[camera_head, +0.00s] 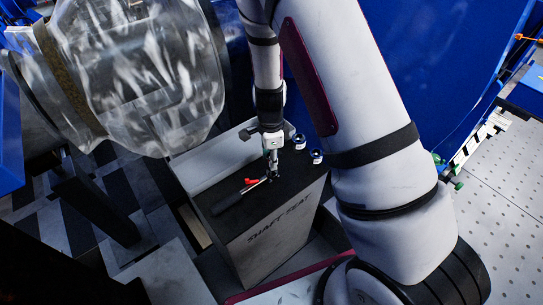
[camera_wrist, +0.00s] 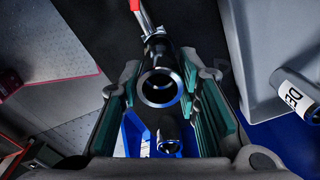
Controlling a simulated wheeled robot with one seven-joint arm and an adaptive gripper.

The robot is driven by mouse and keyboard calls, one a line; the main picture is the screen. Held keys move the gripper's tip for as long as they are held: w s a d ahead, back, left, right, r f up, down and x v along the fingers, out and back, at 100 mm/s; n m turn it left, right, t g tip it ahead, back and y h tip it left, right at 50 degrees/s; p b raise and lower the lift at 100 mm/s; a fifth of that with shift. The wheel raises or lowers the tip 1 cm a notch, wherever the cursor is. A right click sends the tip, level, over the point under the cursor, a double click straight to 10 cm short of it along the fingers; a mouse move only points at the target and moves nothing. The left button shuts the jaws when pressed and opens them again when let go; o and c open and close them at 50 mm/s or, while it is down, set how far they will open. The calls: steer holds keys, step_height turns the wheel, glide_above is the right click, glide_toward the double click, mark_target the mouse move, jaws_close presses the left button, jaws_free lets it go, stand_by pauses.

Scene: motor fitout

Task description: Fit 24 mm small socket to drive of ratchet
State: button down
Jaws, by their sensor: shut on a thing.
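My gripper (camera_head: 272,168) points down over the dark top of the box marked SHAFT SEAT. In the wrist view its teal-padded fingers (camera_wrist: 167,75) are shut on a dark, hollow round socket (camera_wrist: 160,88), whose open end faces the camera. The ratchet (camera_head: 232,199) lies on the box top, with a dark handle at left and a red part by its head. Its red part (camera_wrist: 143,17) shows just beyond the held socket. The ratchet's drive is hidden behind the socket, so I cannot tell whether they touch. The held socket's size cannot be read.
A large translucent cylinder (camera_head: 140,75) hangs at left. A grey tray (camera_head: 205,165) adjoins the box. The box's front top (camera_head: 245,222) is clear.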

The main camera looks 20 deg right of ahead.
steer(key=shift+f+b, duration=0.5)
steer(key=shift+f, duration=0.55)
stand_by(0.4)
steer(key=c, duration=1.1)
jaws_free()
steer(key=shift+r, duration=0.15)
step_height(320, 180, up, 12)
steer(key=shift+a+f, duration=0.1)
